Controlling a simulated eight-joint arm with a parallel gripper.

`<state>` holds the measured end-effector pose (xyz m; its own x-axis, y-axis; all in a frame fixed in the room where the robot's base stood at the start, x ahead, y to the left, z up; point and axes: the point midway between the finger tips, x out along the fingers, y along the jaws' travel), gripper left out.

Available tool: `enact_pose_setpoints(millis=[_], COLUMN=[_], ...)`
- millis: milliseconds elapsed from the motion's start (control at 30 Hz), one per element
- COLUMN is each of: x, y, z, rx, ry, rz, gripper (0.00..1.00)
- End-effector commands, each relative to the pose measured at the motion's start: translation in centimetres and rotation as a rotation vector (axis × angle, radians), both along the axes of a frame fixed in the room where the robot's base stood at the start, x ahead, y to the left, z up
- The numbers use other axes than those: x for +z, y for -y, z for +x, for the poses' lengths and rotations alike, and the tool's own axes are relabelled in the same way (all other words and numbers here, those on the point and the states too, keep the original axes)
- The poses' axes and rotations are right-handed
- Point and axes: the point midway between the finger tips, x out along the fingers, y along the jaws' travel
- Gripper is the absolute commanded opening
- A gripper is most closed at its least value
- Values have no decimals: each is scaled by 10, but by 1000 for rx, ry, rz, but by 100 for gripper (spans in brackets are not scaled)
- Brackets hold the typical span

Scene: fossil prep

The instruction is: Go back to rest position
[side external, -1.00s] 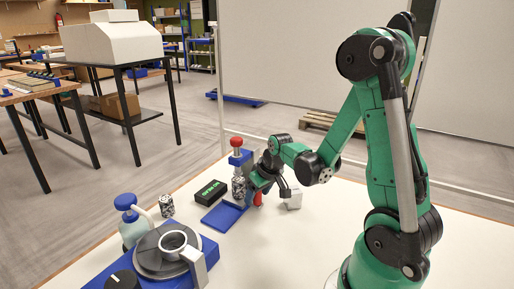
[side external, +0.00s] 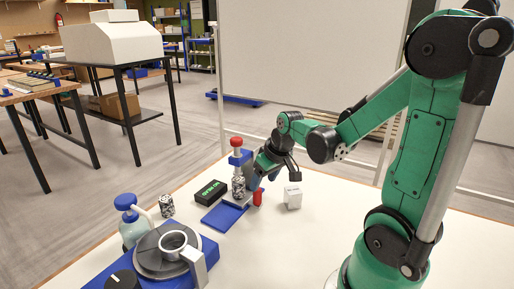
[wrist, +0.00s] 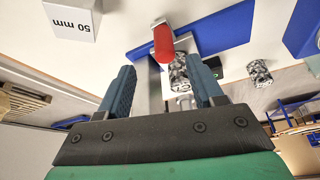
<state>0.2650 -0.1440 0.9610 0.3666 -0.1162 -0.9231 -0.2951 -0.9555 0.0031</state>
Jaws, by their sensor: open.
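My gripper (side external: 262,172) is open. In the side view it is just right of the blue stand with the red knob (side external: 236,150), and its fingers partly overlap the stand. In the wrist view my two blue fingers (wrist: 161,68) stand wide apart with nothing clasped. A speckled cylinder (side external: 238,187) stands on the stand's base and shows beyond the fingers in the wrist view (wrist: 179,76). A red handle (side external: 257,197) is beside it, also in the wrist view (wrist: 163,44). My forearm reaches up and right from the gripper.
A white block marked 50 mm (side external: 292,197) stands right of the stand. A black display box (side external: 210,191) and a second speckled cylinder (side external: 167,206) are to the left. A bottle (side external: 133,228) and a round-topped blue machine (side external: 158,258) are in front. The table's right part is clear.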

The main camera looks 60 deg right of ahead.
Motion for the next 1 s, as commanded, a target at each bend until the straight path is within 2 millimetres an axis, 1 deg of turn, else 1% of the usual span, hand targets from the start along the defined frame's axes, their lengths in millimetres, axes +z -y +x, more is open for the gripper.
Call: enact_pose_setpoints(millis=[167,267,367,400,500,600,700,800,1000], x=[1,10,24,31,44,54,60,63,64], y=[-3,-17,-45,-58,-90,-116,-133,-142,-144], z=[1,4,8,8,6,1,-4,-7,-8], rx=[6,35,90,116,180,236,274,295,299], ry=[2,19,55,73,123,166,200,219,226], rz=[-2,-11,-25,-30,-38,-39,-35,-33,-31], gripper=[60,60,60,60,60,60,60,60,60])
